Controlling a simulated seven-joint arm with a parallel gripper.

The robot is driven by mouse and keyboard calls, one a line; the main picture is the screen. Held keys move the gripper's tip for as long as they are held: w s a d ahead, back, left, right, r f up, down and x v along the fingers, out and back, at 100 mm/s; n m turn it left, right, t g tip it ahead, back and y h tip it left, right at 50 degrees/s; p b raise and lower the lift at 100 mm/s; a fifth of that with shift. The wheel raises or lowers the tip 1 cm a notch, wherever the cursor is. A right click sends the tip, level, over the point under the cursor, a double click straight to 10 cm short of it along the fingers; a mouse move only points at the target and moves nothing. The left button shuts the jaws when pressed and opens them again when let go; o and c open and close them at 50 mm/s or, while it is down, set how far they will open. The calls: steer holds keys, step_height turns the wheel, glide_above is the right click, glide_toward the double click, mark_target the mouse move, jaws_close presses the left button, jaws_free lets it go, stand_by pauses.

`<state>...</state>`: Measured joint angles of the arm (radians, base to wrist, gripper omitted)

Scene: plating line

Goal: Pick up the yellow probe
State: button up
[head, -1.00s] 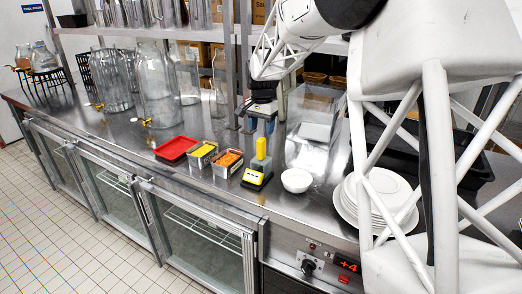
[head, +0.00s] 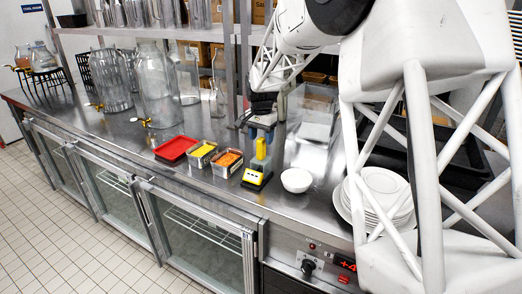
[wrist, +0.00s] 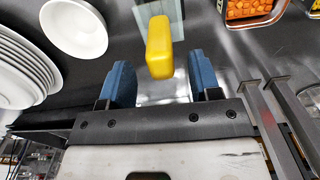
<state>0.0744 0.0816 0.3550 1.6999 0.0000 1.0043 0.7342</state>
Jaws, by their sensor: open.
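In the wrist view the yellow probe (wrist: 159,48) lies between and a little ahead of two blue fingertips. My gripper (head: 261,133) is open, just above and behind the probe in the head view. In the wrist view my gripper (wrist: 158,85) shows a clear gap on both sides of the probe, with no visible contact.
A white bowl (head: 297,180) stands right of the base, and stacked white plates (head: 385,190) lie farther right. Two metal food containers (head: 228,163) and a red tray (head: 175,149) sit to the left. Glass jars (head: 158,85) stand farther left. A shelf post (head: 243,60) rises behind.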

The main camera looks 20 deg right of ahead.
steer(key=shift+f, duration=1.95)
steer(key=c, duration=1)
steer(key=shift+r, duration=5.05)
steer(key=shift+r, duration=0.2)
steer(key=shift+r, duration=4)
